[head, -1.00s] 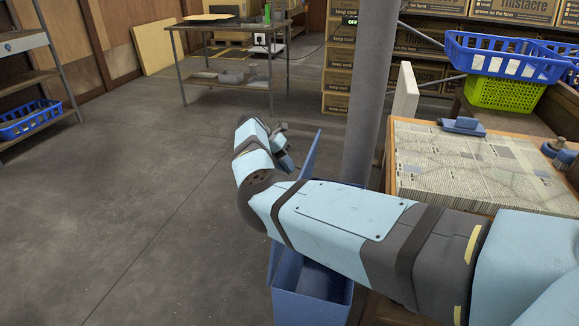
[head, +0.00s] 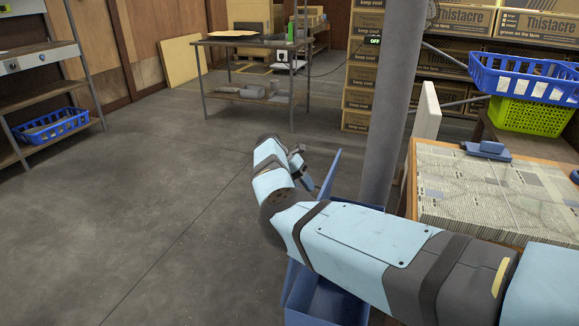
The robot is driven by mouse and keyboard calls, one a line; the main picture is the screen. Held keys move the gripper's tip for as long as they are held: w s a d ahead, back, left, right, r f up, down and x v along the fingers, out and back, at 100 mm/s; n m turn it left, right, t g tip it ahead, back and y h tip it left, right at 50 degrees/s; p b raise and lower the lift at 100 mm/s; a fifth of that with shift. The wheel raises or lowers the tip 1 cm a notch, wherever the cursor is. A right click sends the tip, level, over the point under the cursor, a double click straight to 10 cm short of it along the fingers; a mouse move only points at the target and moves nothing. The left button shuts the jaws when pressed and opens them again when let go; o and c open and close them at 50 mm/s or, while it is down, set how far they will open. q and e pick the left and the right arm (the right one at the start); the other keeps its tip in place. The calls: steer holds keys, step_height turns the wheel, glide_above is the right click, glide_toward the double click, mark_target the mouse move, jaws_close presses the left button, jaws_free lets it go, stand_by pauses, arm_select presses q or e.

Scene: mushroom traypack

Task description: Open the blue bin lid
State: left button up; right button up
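The blue bin (head: 328,304) stands on the floor at the bottom middle, partly hidden behind my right arm. Its blue lid (head: 329,176) is raised and stands steeply tilted above the bin; its lower part is hidden by the arm. The bin's inside shows below the arm. My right gripper (head: 303,168), on the arm from the right, is just left of the lid's upper part. It is small and partly hidden, so I cannot tell whether its fingers are open or touch the lid. My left gripper is not in view.
A grey post (head: 392,110) rises right behind the bin. A table covered with newspaper (head: 490,190) stands at right, with blue and green baskets (head: 525,75) beyond it. A work table (head: 250,45) is at the back. The floor to the left is clear.

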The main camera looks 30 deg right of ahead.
arm_select(q)
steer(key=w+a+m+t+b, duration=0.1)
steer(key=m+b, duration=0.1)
steer(key=b, duration=0.1)
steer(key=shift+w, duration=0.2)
arm_select(e)
steer(key=v, duration=1.3)
steer(key=shift+s+d+r, duration=0.15)
steer(key=shift+s, duration=0.1)
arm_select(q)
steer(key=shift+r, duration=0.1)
arm_select(e)
steer(key=shift+r, duration=0.1)
